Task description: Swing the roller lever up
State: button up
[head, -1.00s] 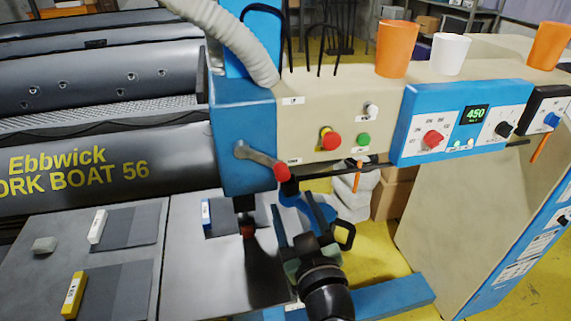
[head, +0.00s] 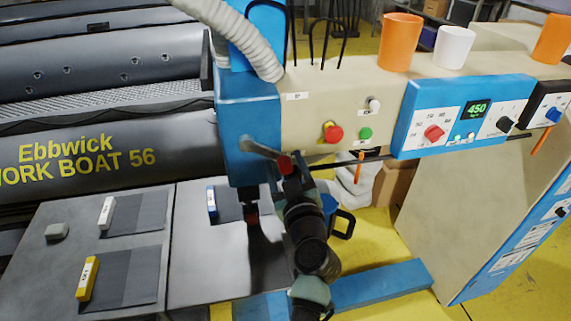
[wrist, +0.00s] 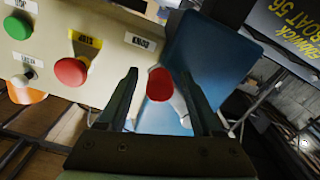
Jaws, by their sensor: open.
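The roller lever (head: 262,151) is a grey arm with a red knob, mounted on the blue housing (head: 247,115) of the machine. It slants down to the right in the head view. Its red knob (wrist: 160,84) shows in the wrist view between my two fingers, with a gap visible on each side. My gripper (head: 288,170) is open at the knob end of the lever, and its fingers (wrist: 159,76) reach toward the blue housing in the wrist view. My arm hides part of the area below the lever in the head view.
A beige panel with a red button (head: 333,133) and a green button (head: 365,133) is right of the lever. A blue control box (head: 465,115) is farther right. Orange cups and a white cup (head: 454,46) stand on top. A grey table (head: 60,285) with small blocks lies left.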

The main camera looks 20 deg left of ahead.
grip_shut()
dwell(1.4)
